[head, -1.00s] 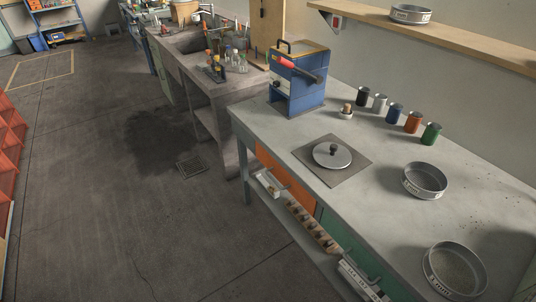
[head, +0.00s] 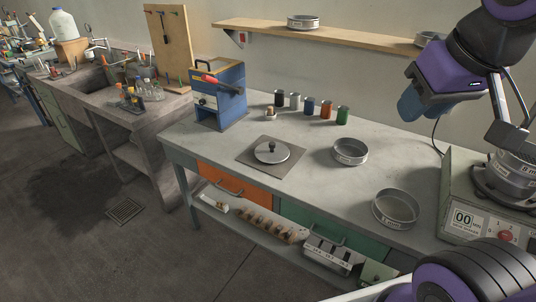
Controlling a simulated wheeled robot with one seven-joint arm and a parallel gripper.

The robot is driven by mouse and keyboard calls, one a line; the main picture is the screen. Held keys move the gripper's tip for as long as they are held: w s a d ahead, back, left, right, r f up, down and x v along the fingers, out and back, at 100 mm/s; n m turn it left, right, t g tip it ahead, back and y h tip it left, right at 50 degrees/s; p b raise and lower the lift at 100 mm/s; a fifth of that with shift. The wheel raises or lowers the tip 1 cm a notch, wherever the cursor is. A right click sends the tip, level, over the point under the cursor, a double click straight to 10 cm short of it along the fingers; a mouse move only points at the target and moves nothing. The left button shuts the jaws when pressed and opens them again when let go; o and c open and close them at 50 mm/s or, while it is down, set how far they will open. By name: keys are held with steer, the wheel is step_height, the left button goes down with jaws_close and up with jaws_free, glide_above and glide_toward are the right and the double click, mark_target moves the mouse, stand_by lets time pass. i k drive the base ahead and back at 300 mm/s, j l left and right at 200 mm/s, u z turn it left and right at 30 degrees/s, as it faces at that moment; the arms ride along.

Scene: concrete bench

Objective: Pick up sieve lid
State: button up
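The sieve lid (head: 265,155) is a round, shiny metal disc with a dark knob on top. It lies flat on a dark square mat (head: 288,169) on the bench. My gripper (head: 410,108) shows at upper right, pointing down with blue-grey ends, high over the bench and well apart to the right of the lid. I cannot tell whether its fingers are open or shut. Nothing covers the lid.
Two open sieves (head: 350,152) (head: 396,209) stand right of the lid. Several coloured cups (head: 326,109) line the back, with a blue box (head: 219,100) at left. A sieve shaker (head: 476,207) stands at right. A shelf (head: 370,37) runs along the wall. Bench around the mat is mostly clear.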

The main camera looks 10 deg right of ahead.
mark_target(271, 152)
steer(key=z, duration=1.75)
steer(key=u, duration=1.75)
steer(key=i+j, duration=0.65)
steer(key=j, duration=0.15)
steer(key=i+j+u, duration=0.15)
steer(key=i+j, duration=0.45)
steer(key=j, duration=0.2)
